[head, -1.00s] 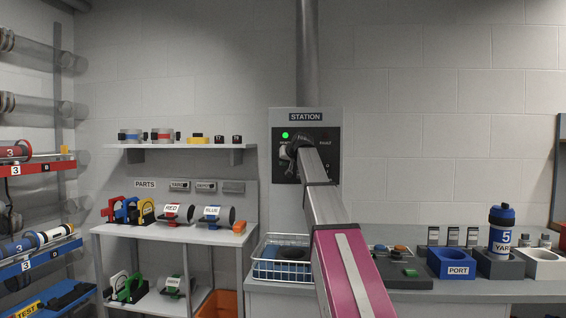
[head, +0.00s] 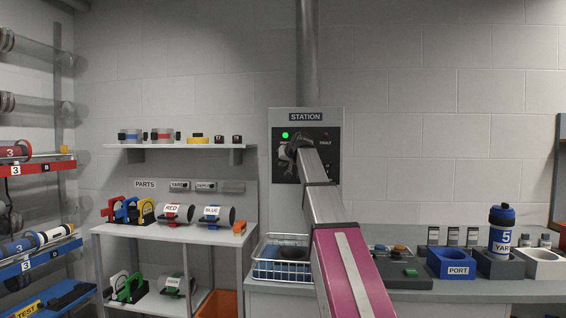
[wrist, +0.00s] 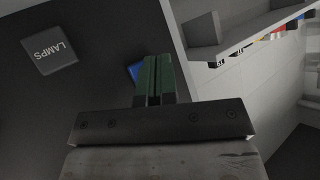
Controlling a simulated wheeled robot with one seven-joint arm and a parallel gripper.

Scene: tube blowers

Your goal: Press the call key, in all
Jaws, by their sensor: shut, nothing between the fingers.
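The station panel (head: 334,150) is a dark plate on a grey box on the back wall, with a lit green lamp (head: 285,135) at its upper left. My gripper (head: 290,150) is at the panel's left part and covers much of it. In the wrist view my green fingers (wrist: 155,80) are together and empty. A blue key (wrist: 133,71) shows partly behind the fingertips, its label hidden; I cannot tell whether they touch it. A grey key marked LAMPS (wrist: 50,43) is to the left. No label reading call can be read.
A wall shelf (head: 180,145) with several small parts is left of the panel. A wire basket (head: 280,270) stands on the counter below, with a blue PORT holder (head: 450,265) and a blue bottle (head: 502,230) at right. The wall right of the panel is clear.

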